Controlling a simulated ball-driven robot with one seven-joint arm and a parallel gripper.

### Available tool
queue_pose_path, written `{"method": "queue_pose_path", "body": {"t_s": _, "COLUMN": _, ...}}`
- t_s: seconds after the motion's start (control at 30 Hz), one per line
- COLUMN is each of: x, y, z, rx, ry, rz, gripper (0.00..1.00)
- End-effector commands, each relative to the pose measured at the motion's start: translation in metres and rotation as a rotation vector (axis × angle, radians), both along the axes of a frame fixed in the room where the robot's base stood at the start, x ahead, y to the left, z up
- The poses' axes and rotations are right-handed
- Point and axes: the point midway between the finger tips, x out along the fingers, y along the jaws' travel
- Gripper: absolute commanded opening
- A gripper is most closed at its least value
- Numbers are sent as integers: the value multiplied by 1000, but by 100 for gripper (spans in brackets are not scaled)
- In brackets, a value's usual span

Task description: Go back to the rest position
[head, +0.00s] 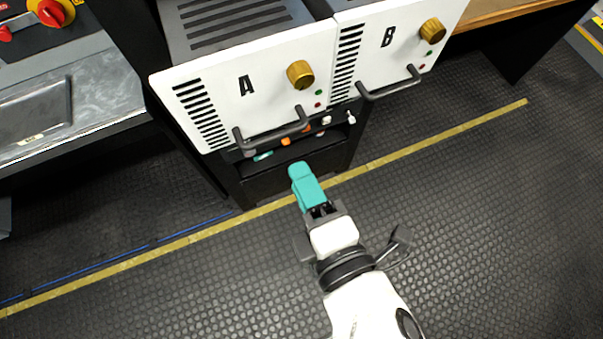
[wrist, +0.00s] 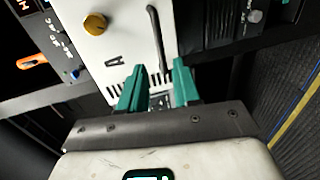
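My gripper (head: 299,171) has teal fingers and is in the middle of the head view, in front of the rack and above the dark floor. In the wrist view my gripper (wrist: 158,76) shows its two teal fingers apart, with nothing held between them. Beyond the gap is the white front of unit A (wrist: 115,45). The fingers look clear of the rack, but the exact distance is hard to tell.
White units A (head: 268,105) and B (head: 408,60) have brass knobs and dark handles. Under them is a dark shelf with small connectors. A metal bench (head: 100,115) stands left, a wooden top (head: 500,12) upper right. The ribbed floor (head: 480,210) is open right.

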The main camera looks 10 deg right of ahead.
Motion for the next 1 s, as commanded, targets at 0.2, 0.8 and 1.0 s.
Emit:
{"method": "queue_pose_path", "body": {"t_s": 0.2, "x": 0, "y": 0, "z": 0, "rx": 0, "ry": 0, "rz": 0, "gripper": 32}}
{"method": "queue_pose_path", "body": {"t_s": 0.8, "x": 24, "y": -115, "z": -96, "rx": 312, "ry": 432, "rz": -470, "gripper": 32}}
{"method": "queue_pose_path", "body": {"t_s": 1.0, "x": -18, "y": -206, "z": -178, "rx": 678, "ry": 818, "rz": -998, "gripper": 32}}
